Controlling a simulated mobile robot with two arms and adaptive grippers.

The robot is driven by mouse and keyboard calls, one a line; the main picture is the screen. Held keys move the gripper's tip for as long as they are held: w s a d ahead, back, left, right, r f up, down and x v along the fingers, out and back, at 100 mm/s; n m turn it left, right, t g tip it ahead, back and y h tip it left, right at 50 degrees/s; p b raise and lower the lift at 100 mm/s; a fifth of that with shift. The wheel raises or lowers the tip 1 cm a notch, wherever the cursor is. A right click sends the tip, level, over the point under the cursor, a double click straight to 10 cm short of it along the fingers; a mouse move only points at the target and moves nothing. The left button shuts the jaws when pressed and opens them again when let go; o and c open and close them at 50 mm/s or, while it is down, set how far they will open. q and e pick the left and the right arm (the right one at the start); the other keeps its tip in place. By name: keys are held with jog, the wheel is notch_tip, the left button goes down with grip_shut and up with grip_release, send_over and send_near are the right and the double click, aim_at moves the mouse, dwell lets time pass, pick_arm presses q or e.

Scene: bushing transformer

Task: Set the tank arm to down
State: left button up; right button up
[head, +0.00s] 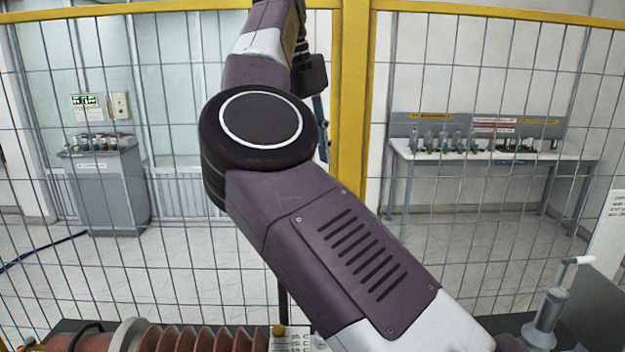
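I cannot tell for sure which part is the tank arm. A reddish-brown ribbed bushing (205,341) lies along the bottom left edge, cut off by the frame. One of my purple-grey arm links crosses the middle of the view from the lower right to the top and hides much behind it. Neither gripper's fingers show.
A wire mesh fence with a yellow post (351,110) stands behind. Beyond it are a grey cabinet (108,190) at left and a bench (490,152) with several small devices at right. A white card with markings (292,338) is at the bottom centre.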

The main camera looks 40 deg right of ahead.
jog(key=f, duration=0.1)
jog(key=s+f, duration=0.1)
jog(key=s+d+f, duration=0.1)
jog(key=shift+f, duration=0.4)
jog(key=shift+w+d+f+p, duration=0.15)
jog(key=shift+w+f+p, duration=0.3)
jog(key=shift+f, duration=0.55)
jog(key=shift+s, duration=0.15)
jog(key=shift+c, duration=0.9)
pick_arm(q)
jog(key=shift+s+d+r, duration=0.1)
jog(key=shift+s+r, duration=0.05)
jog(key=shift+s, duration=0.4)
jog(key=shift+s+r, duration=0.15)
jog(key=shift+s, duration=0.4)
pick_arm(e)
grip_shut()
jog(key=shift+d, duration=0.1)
